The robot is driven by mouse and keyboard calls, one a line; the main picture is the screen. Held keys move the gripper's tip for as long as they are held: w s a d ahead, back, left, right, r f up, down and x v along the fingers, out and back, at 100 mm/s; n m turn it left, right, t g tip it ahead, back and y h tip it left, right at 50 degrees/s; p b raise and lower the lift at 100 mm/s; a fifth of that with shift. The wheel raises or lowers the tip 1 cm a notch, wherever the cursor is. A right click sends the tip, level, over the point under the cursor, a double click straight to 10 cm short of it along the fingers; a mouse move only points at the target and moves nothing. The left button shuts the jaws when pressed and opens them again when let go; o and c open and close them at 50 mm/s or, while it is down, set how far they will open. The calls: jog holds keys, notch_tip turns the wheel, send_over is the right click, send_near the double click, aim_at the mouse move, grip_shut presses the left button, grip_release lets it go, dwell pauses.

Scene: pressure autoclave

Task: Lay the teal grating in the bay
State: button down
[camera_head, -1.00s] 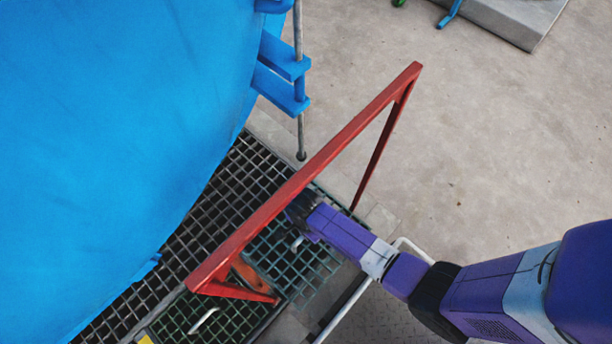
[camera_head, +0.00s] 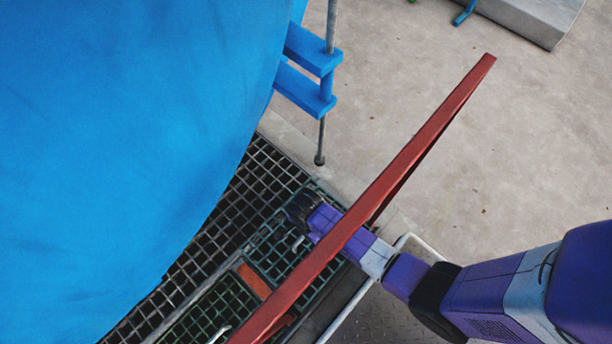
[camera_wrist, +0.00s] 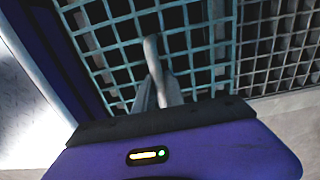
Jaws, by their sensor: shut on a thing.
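The teal grating (camera_head: 275,242) is an open grid panel low beside the blue vessel in the head view. It fills the middle of the wrist view (camera_wrist: 200,62). My gripper (camera_wrist: 157,88) is shut on its pale handle (camera_wrist: 151,45). In the head view my gripper (camera_head: 298,222) is over the grating, and the handle shows just below it. The red bar and my arm hide part of the grating. I cannot tell whether it is raised or resting, or where the bay's edges run under it.
A long red frame (camera_head: 400,165) crosses in front of my arm. The big blue vessel (camera_head: 130,130) fills the left, with blue brackets and a rod (camera_head: 320,158). Dark floor grating (camera_head: 225,215) adjoins the teal one. A pale rail (camera_head: 345,310) stands nearby.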

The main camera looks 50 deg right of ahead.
aim_at(306, 243)
jog(key=shift+w+f+b, duration=0.1)
jog(key=shift+f+b, duration=0.85)
jog(key=shift+f, duration=0.4)
jog(key=shift+r+p, duration=0.15)
jog(key=shift+p, duration=0.25)
jog(key=shift+f+b, duration=2.15)
jog(key=shift+f, duration=0.8)
jog(key=shift+p, duration=0.65)
jog(key=shift+f+b, duration=1.55)
jog(key=shift+f, duration=0.5)
jog(key=c, duration=1.3)
grip_release()
jog(key=shift+f, duration=0.1)
